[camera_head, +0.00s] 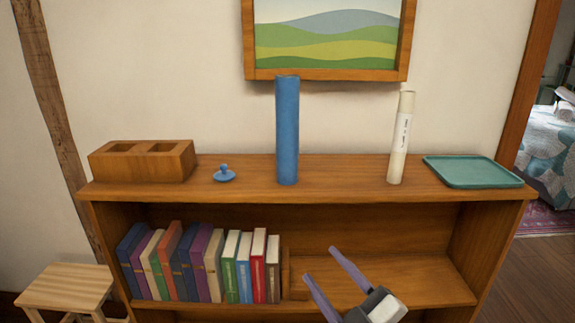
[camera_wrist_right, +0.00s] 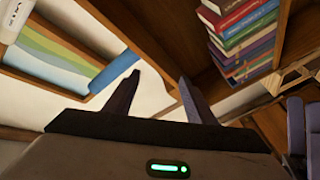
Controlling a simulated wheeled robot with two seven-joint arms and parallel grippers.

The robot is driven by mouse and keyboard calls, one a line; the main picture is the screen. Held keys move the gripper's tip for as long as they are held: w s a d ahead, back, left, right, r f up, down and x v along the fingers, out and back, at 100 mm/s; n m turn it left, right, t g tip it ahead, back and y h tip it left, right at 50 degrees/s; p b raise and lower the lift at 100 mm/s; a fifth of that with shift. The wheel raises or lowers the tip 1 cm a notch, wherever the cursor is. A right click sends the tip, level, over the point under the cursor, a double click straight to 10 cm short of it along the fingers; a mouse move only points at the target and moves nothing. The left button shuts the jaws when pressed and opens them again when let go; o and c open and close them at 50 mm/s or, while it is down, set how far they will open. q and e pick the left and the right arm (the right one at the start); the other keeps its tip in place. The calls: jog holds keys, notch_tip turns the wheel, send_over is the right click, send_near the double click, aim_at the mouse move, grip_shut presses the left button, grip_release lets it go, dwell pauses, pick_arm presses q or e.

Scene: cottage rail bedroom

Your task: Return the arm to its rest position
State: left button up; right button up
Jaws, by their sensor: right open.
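My right gripper (camera_head: 328,276) is open and empty in front of the lower shelf, at the lower middle of the head view. Its two fingers also show in the right wrist view (camera_wrist_right: 158,92), spread apart with nothing between them. On the shelf top stand a tall blue cylinder (camera_head: 288,130) and a slim white tube (camera_head: 401,138), both upright and apart from the gripper. A small blue lid with a knob (camera_head: 224,174) lies left of the blue cylinder.
The wooden bookcase (camera_head: 340,223) spans the view, with a row of books (camera_head: 200,262) on its lower shelf. A wooden two-hole block (camera_head: 143,160) and a green tray (camera_head: 471,172) sit on top. A stool (camera_head: 66,287) stands at left. A framed picture (camera_head: 327,76) hangs above.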

pick_arm(q)
jog(key=s+a+f+g+y, duration=0.1)
jog(key=s+a+f, duration=0.1)
jog(key=s+f, duration=0.4)
jog(key=s+a+f+n+g+y, duration=0.1)
jog(key=s+f, duration=0.4)
jog(key=s, duration=0.6)
jog(key=shift+s+a+f+g+y, duration=0.15)
jog(key=shift+a+f+g+y, duration=0.2)
jog(key=shift+a+y, duration=0.6)
pick_arm(e)
jog(key=s+d+f+m+g+h, duration=0.3)
jog(key=s+f+m, duration=0.3)
jog(key=s+f, duration=0.7)
jog(key=s+d+f+m+g+h, duration=0.3)
jog(key=s+d+f+m+g, duration=0.2)
jog(key=s+f, duration=0.7)
notch_tip(320, 180, down, 4)
jog(key=shift+s+r+m, duration=0.25)
jog(key=shift+s+m, duration=0.1)
jog(key=shift+m, duration=0.05)
